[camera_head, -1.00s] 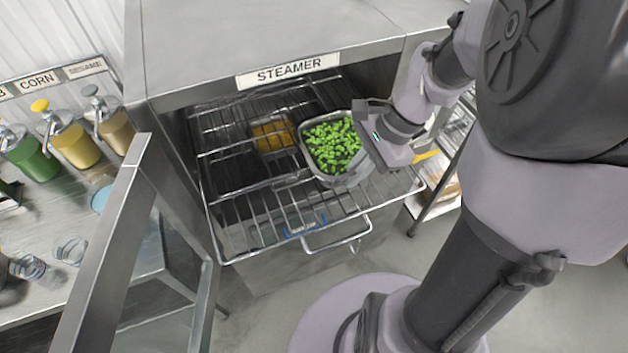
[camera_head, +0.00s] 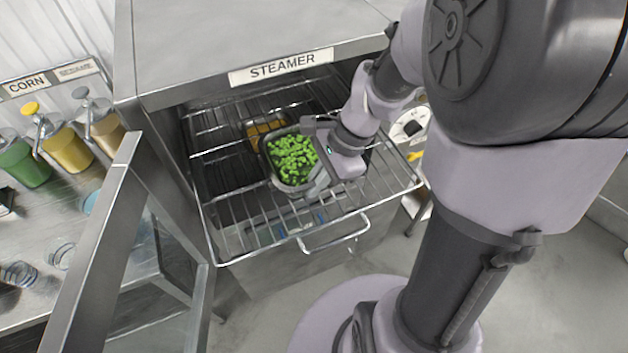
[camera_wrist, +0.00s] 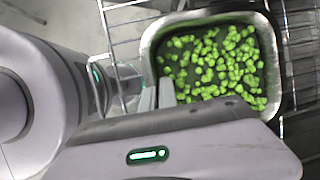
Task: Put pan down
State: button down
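The pan (camera_head: 275,180) is a metal tray filled with green vegetable pieces (camera_head: 293,158). In the head view it is over the pulled-out wire rack (camera_head: 240,228) of the steamer (camera_head: 170,80). My gripper (camera_head: 318,182) is at the pan's right front side, shut on its rim. In the wrist view the pan (camera_wrist: 266,22) appears level, with the fingers (camera_wrist: 160,95) at its near left wall. Whether the pan's underside touches the rack cannot be told.
A second pan with yellow-orange food (camera_head: 262,128) sits deeper in the steamer, behind the green pan. The open steamer door (camera_head: 95,260) stands at left. Sauce pump bottles (camera_head: 70,148) stand on the counter at far left. The rack's front is bare.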

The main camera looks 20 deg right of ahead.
jog(key=c, duration=1.7)
grip_release()
